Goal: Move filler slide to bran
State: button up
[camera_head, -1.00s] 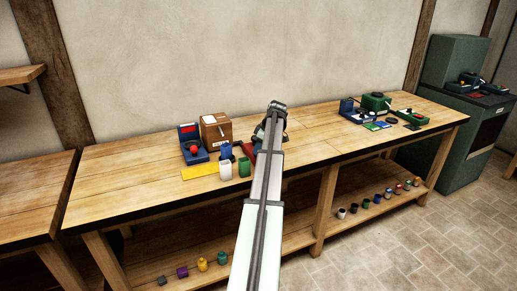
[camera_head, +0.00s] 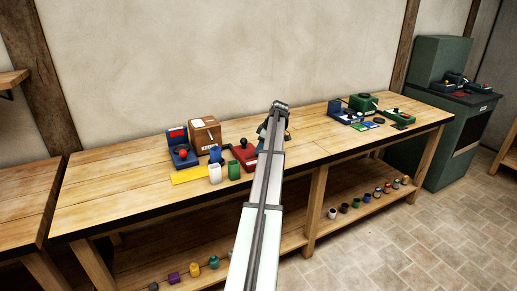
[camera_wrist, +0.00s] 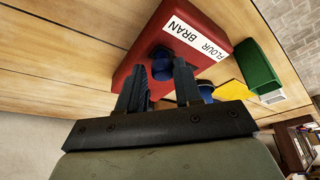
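The filler is a red box (camera_head: 239,160) on the bench, just left of my arm in the head view. In the wrist view the red box (camera_wrist: 205,22) carries a white label (camera_wrist: 197,38) reading FLOUR and BRAN, upside down. A dark blue round knob (camera_wrist: 161,60), apparently the slide's handle, stands on the box beside the label. I cannot tell which word it is set to. My gripper (camera_wrist: 160,76) is open, its two fingers apart and pointing at the knob. The knob shows between the fingertips; contact is not visible.
More devices (camera_head: 363,103) stand at the bench's right. Bare wood lies between.

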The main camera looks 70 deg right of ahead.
jog(key=o, duration=0.3)
jog(key=shift+o, duration=0.2)
jog(key=shift+r, duration=0.1)
jog(key=v, duration=1.3)
jog(key=shift+s+r, duration=0.25)
